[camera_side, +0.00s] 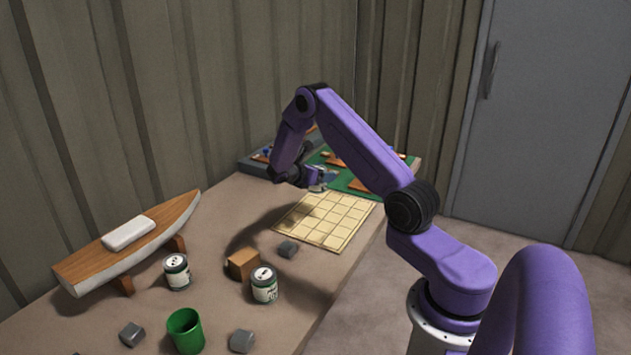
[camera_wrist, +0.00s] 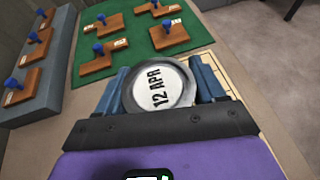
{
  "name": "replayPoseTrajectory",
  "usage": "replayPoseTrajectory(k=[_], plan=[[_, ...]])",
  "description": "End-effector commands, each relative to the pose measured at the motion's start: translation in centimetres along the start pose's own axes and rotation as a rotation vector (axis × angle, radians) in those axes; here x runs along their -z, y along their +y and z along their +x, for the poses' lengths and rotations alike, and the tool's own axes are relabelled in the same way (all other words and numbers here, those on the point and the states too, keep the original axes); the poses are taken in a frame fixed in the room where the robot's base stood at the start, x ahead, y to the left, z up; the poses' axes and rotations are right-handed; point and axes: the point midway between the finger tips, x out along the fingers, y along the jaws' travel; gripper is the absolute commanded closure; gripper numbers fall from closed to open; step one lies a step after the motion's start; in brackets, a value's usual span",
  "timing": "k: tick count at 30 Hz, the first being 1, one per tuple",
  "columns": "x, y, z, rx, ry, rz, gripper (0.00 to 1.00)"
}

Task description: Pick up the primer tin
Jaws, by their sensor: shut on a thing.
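My gripper (camera_side: 316,179) is at the far part of the bench, near the border between the yellow grid board and the green mat. In the wrist view its two blue fingers (camera_wrist: 160,88) are shut on a round tin (camera_wrist: 172,86) with a pale lid marked "12 APR". In the side view the held tin (camera_side: 318,187) is small and partly hidden by the gripper; I cannot tell its label or whether it touches the surface below. Two more tins with white and dark green labels stand nearer, one by the boat hull (camera_side: 177,273) and one by the wooden block (camera_side: 264,286).
The yellow grid board (camera_side: 325,220) lies below and nearer than my gripper. The green mat (camera_wrist: 146,57) holds several wooden blocks with blue knobs; a grey tray (camera_wrist: 40,75) holds more. A boat hull (camera_side: 130,245), wooden block (camera_side: 242,263), green cup (camera_side: 186,332) and grey blocks (camera_side: 242,341) stand nearer.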

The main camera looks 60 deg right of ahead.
Motion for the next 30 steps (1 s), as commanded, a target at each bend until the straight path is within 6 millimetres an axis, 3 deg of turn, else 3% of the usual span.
replayPoseTrajectory(k=[9,18,25,30], plan=[[-1.1,-4.7,-3.2,-0.002,0.000,-0.003,0.73],[-1.8,-7.1,-4.7,-0.001,0.000,-0.001,0.73],[-1.5,-7.1,-5.7,-0.024,0.000,-0.012,0.73],[0.2,-5.1,-9.8,-0.147,-0.004,-0.062,0.73]])
